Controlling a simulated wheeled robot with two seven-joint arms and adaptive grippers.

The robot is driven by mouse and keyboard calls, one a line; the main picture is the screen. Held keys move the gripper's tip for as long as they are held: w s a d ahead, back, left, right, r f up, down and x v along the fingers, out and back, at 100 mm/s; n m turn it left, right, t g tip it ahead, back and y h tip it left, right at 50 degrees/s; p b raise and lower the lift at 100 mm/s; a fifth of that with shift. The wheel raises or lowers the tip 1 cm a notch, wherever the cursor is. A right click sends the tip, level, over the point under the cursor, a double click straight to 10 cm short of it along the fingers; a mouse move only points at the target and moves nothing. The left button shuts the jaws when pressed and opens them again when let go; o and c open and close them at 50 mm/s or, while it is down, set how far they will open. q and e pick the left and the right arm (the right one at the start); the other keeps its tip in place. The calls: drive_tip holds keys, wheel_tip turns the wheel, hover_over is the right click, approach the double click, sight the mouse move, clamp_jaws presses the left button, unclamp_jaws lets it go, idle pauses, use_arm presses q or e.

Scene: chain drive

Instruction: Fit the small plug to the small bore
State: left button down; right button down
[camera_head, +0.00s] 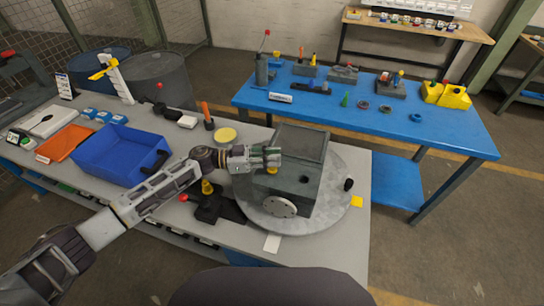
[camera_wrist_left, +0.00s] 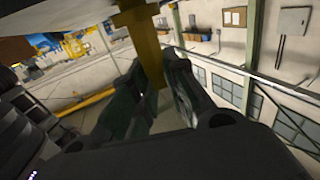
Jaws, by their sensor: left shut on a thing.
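My left gripper (camera_head: 272,158) is shut on a yellow plug (camera_head: 272,170). In the left wrist view, the yellow plug (camera_wrist_left: 146,45) shows between the two dark fingers (camera_wrist_left: 155,95). The gripper is at the near left upper part of a grey box-shaped housing (camera_head: 300,185), with the plug in front of its wall in the picture. I cannot tell whether the plug touches the housing. The housing has a round pale flange (camera_head: 284,207) low on its near side. The small bore cannot be made out. My right gripper is not in view.
The housing stands on a round grey turntable (camera_head: 322,218). A blue table (camera_head: 440,135) with several parts stands behind right.

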use_arm(q)
drive_tip(key=shift+f, duration=0.35)
drive_tip(key=c, duration=1.3)
unclamp_jaws()
drive_tip(key=shift+a, duration=0.15)
drive_tip(key=shift+s+a, duration=0.2)
drive_tip(key=shift+a, duration=2.75)
drive_tip(key=shift+s+a, duration=0.2)
drive_tip(key=shift+a, duration=2.7)
drive_tip(key=shift+d, duration=0.15)
